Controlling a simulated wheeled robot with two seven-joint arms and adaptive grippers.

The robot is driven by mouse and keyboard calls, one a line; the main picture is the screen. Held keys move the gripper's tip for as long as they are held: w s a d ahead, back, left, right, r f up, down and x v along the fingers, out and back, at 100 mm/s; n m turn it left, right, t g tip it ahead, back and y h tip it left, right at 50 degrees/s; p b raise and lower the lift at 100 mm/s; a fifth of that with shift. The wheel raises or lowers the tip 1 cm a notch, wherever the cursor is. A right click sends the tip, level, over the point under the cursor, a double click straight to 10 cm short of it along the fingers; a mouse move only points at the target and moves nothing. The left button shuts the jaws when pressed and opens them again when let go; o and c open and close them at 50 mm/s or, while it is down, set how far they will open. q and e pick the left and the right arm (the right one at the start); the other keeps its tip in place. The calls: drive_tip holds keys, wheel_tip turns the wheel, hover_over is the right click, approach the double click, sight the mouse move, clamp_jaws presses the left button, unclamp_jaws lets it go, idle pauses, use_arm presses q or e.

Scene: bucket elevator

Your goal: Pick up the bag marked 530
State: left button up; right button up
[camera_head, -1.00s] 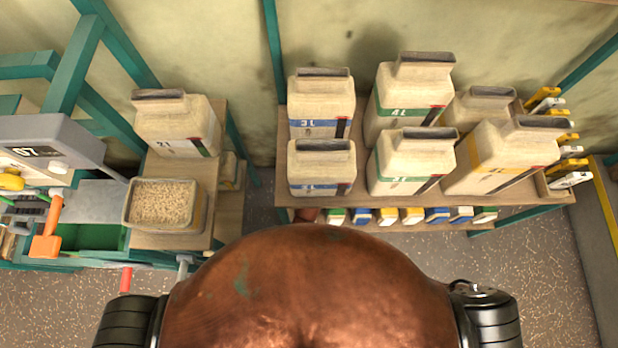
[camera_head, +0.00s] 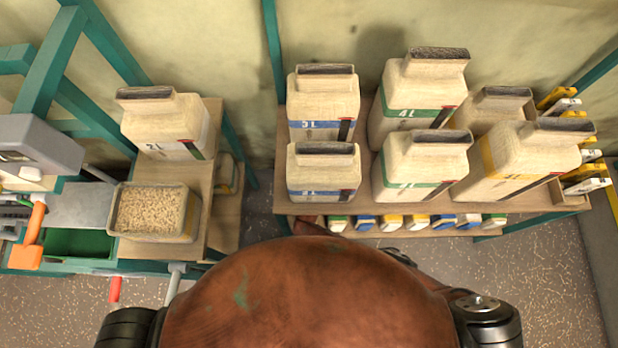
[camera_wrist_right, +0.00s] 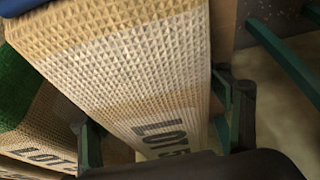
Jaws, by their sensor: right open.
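In the right wrist view a tan, waffle-textured bag (camera_wrist_right: 135,75) fills the middle. Its dark print starts "LOT 5"; the rest is hidden by my gripper, so I cannot read 530. My right gripper (camera_wrist_right: 165,128) is open, one dark green finger on each side of this bag's near end. In the head view several small bags (camera_head: 390,223) with green, blue and yellow ends lie in a row on the lower shelf. My right gripper is hidden there, and my left gripper is in neither view.
A green-banded bag (camera_wrist_right: 35,125), also printed "LOT 5", lies close left of the gripper. Large jugs (camera_head: 322,105) crowd the shelf (camera_head: 410,206) above the small bags. A grain tub (camera_head: 153,212) stands on the left bench. More coloured bags (camera_head: 585,180) are stacked at the right.

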drive_tip(key=shift+c, duration=0.2)
clamp_jaws()
drive_tip(key=shift+w+a+r, duration=0.15)
idle(0.8)
